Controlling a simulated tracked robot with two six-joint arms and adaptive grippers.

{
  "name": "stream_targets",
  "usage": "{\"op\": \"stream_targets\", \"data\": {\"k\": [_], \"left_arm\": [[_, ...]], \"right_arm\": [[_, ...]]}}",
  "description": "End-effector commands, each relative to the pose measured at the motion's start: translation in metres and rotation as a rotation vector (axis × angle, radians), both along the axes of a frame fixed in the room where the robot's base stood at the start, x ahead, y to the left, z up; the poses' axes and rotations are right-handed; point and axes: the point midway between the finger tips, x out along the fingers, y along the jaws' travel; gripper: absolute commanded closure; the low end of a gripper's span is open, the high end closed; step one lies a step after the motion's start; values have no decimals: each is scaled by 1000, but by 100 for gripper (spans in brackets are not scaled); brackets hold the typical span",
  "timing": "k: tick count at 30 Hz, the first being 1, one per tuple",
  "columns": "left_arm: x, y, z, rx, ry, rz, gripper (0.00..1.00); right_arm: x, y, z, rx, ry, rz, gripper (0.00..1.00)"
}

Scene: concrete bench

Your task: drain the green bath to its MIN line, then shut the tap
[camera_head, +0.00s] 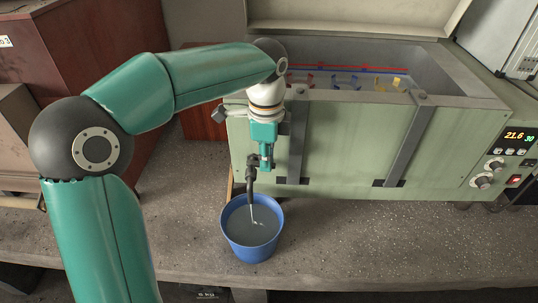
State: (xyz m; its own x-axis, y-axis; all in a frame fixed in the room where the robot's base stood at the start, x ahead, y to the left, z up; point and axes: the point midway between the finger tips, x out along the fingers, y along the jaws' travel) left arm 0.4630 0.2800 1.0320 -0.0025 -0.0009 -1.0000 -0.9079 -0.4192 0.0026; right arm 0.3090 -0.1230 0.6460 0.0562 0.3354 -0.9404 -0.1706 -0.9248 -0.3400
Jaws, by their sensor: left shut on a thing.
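The green bath (340,140) stands open on the bench. A red line (345,67) and a blue line (350,71) run along its inner back wall. I cannot read their labels, and the exact water level is unclear. The dark tap (251,172) is at the bath's front left. A pale stream falls from its spout into the blue bucket (233,243), which holds greyish water. My left gripper (266,163) points down at the tap and is shut on it; its fingertips are small and partly hidden. My right gripper is out of view.
Several coloured pieces (397,82) show inside the bath. A control panel (505,155) with lit digits and knobs is at its right end. A reddish-brown cabinet (60,50) stands at the left. The bench (400,240) right of the bucket is clear.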

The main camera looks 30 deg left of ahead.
Motion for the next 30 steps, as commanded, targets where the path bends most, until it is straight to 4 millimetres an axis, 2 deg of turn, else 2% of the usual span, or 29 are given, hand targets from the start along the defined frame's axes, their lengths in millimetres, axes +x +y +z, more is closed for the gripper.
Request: {"op": "stream_targets", "data": {"k": [9,23,24,28,30], "left_arm": [[6,5,4,5,-15,119,100],[7,6,3,5,-17,138,100],[7,6,3,5,-17,138,81],[6,6,3,5,-14,137,60],[6,5,2,4,-12,136,60]], "right_arm": [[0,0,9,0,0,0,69],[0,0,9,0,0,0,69],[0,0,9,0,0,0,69],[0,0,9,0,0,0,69],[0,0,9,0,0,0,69]]}}
